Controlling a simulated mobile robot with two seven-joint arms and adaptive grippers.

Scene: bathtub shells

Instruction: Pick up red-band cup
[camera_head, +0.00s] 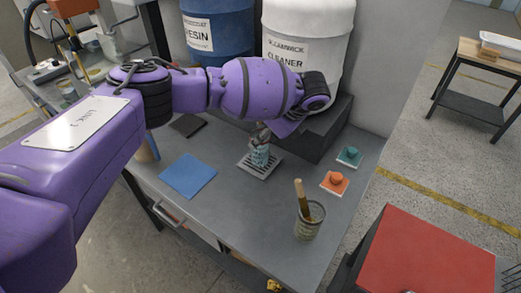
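My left arm reaches in from the left over the grey workbench. Its gripper (262,138) points down at a small teal, mottled cup (260,156) on a slatted grey drain plate (251,168). The fingers are small and partly hidden by the wrist, so I cannot tell whether they are open or closed on this cup. I see no clear red band on it. A jar with a yellowish band (308,222) stands at the bench's front right, holding a wooden-handled brush (301,198). My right gripper is not in view.
A blue sheet (188,176) lies left of the plate. An orange-knobbed block (335,182) and a teal-knobbed block (349,156) sit at right. A blue drum (218,38) and a white drum (318,25) stand behind. A red-topped cabinet (425,255) is at lower right.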

